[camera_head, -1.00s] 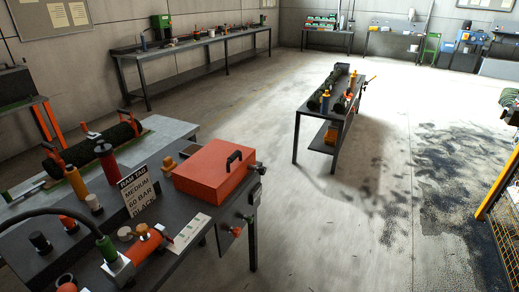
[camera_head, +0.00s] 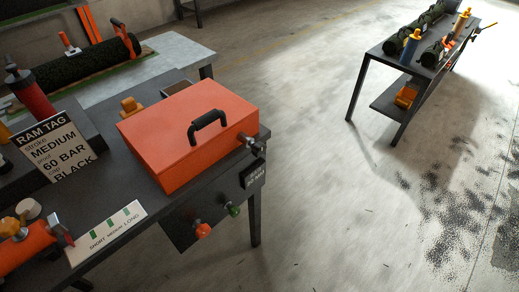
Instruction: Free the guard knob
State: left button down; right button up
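The orange box-shaped guard (camera_head: 168,142) with a black handle (camera_head: 208,126) sits on the dark bench, its lid face closed. A small dark and metallic knob (camera_head: 253,145) sticks out from its right end, over the bench edge. Whether anything jams the knob is too small to tell. Neither of my grippers is in view.
A tag reading MEDIUM, 60 BAR, BLACK (camera_head: 55,147) stands left of the guard. A white strip card (camera_head: 106,232) lies in front. An orange knob (camera_head: 203,231) and a green knob (camera_head: 234,210) project below the bench edge. Open floor lies right, before a second bench (camera_head: 381,101).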

aim_at(258, 148)
jog(key=i+l+z, duration=0.15)
jog(key=l, duration=1.25)
jog(key=k, duration=0.1)
